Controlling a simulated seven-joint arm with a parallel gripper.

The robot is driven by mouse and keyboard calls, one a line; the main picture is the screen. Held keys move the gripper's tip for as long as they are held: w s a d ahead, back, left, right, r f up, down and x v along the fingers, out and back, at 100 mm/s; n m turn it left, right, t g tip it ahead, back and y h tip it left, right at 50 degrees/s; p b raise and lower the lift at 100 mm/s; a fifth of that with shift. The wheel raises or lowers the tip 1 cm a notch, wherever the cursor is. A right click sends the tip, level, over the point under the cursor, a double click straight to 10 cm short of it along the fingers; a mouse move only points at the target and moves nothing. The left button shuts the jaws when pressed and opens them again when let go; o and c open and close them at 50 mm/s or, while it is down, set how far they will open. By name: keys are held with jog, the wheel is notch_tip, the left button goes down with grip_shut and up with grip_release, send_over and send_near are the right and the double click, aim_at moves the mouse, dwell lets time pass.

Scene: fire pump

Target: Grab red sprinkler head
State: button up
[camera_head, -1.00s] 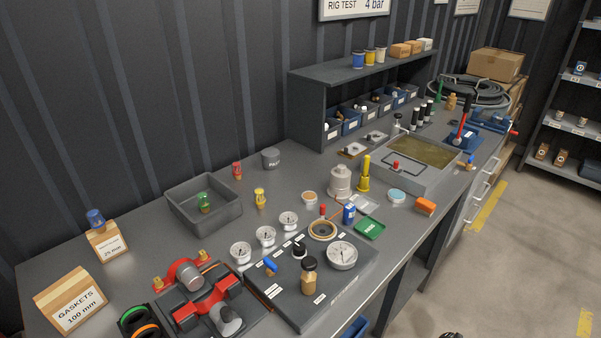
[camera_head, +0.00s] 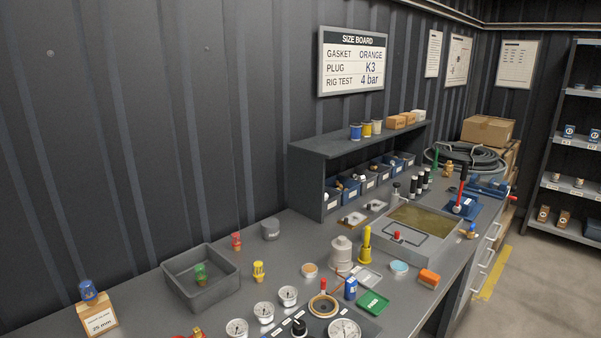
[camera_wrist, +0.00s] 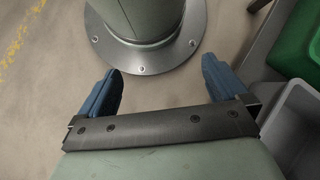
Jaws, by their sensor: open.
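The red sprinkler head (camera_head: 236,241) stands upright on the grey bench, just behind the right back corner of the grey tray, in the head view. A green sprinkler head (camera_head: 200,274) is inside the tray, a yellow one (camera_head: 258,271) stands to the tray's right, and a blue one (camera_head: 88,291) sits on a small cardboard box. My gripper (camera_wrist: 160,88) shows only in the wrist view, with its two blue fingers spread apart and nothing between them. It is over the floor beside my round base, away from the sprinkler heads.
The grey tray (camera_head: 175,286) has raised walls. A grey pot (camera_head: 270,230) stands right of the red head. Gauges (camera_head: 264,312) crowd the front, and a shelf unit (camera_head: 305,180) stands behind. In the wrist view, a grey bin (camera_wrist: 295,125) is close at the right.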

jog(key=shift+s+a+r+n+h, duration=0.15)
jog(key=shift+s+r+h, duration=0.3)
jog(key=shift+s+r, duration=0.15)
jog(key=shift+s+a+r+n+h, duration=0.15)
jog(key=shift+s+r+h, duration=0.3)
jog(key=shift+s+r, duration=0.15)
jog(key=c, duration=0.6)
jog(key=shift+f, duration=0.1)
